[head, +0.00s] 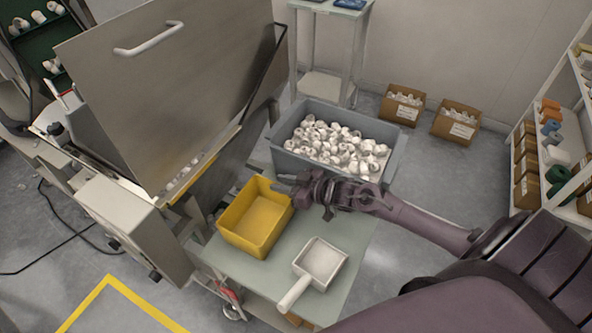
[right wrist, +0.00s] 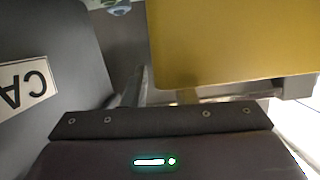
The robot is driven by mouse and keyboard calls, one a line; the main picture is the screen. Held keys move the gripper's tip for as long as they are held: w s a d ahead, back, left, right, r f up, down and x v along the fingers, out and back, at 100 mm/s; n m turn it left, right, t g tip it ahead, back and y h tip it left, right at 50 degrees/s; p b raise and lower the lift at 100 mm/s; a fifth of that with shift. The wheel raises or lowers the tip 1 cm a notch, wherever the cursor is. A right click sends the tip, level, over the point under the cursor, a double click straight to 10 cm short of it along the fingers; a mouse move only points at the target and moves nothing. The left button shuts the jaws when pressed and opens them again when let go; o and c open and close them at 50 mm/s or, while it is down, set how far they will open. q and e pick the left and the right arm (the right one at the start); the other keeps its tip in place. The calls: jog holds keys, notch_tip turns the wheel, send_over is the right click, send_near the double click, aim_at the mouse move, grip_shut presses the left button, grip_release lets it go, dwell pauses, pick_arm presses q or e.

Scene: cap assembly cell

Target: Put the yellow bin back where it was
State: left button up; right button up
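The yellow bin (head: 248,238) is at the left part of the green-grey table (head: 345,240) in the head view, upright and apparently empty. My right gripper (head: 288,187) reaches in from the right and is at the bin's far right rim. In the right wrist view the bin's yellow wall (right wrist: 230,45) fills the upper right, very close to the gripper. The fingertips are hidden, so I cannot tell whether they grip the rim. My left gripper is not in view.
A grey tub (head: 283,160) full of white caps stands just behind my right gripper; its label shows in the wrist view (right wrist: 24,88). A white scoop (head: 318,262) lies in front, right of the bin. A metal machine with a raised panel (head: 180,90) stands left. Shelves stand right.

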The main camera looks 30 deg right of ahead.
jog(key=v, duration=1.1)
jog(key=shift+s+d, duration=0.2)
jog(key=shift+s, duration=0.05)
jog(key=shift+r, duration=0.15)
